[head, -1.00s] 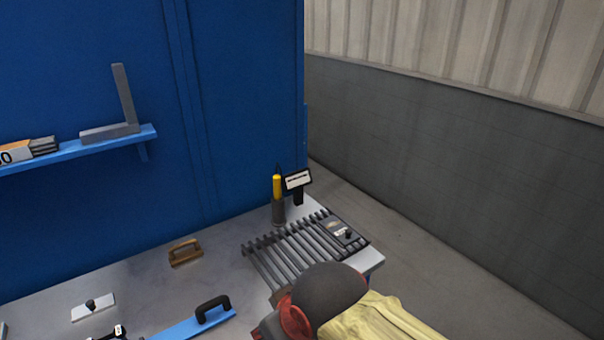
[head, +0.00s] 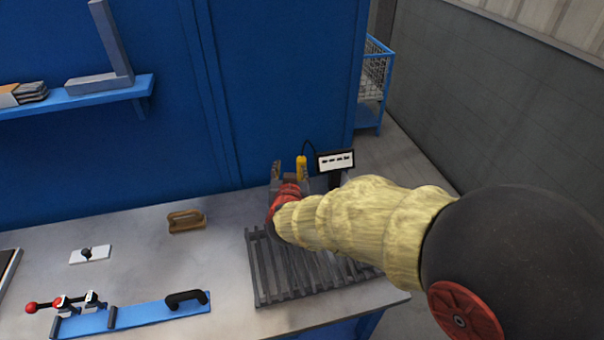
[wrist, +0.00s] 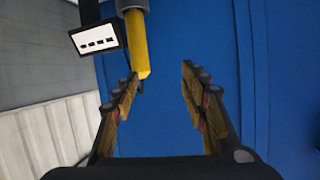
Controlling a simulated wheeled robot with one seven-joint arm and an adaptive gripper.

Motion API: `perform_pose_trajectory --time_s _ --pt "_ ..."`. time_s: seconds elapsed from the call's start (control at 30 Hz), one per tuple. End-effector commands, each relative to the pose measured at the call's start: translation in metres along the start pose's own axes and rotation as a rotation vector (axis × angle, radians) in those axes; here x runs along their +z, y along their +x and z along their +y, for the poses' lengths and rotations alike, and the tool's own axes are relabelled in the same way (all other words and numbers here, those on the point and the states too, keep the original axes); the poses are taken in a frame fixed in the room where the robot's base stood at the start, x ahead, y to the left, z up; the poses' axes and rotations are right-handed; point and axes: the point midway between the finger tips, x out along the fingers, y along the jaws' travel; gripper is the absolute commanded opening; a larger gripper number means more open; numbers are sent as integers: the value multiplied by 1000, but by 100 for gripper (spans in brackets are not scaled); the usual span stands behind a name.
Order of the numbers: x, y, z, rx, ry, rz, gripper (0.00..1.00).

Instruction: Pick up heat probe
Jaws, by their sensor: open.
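The heat probe (head: 301,166) has a yellow body and stands near the back right of the bench, by a small display unit (head: 335,160). In the wrist view the yellow probe (wrist: 138,45) comes down from the top edge, with a grey part above it. My gripper (wrist: 161,75) is open and empty. The probe's end is close to the left finger's tip, outside the gap; I cannot tell whether they touch. In the head view my gripper (head: 289,172) is at the probe, and its red wrist part hides the probe's lower part.
A slatted grey rack (head: 300,275) lies under my arm. A brown handled block (head: 186,221), a white plate with a knob (head: 90,254) and a blue clamp bar (head: 140,313) are on the bench. A blue panel (head: 270,80) stands behind.

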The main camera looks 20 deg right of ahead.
Motion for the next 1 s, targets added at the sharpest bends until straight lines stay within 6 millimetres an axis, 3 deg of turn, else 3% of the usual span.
perform_pose_trajectory --time_s 0.1,0.3,0.8,1.0 --pt "14 11 13 92 -25 40 44" --pt "20 21 25 154 -40 68 44" --pt "24 81 35 153 -38 69 44" --pt "20 92 36 151 -38 69 44"
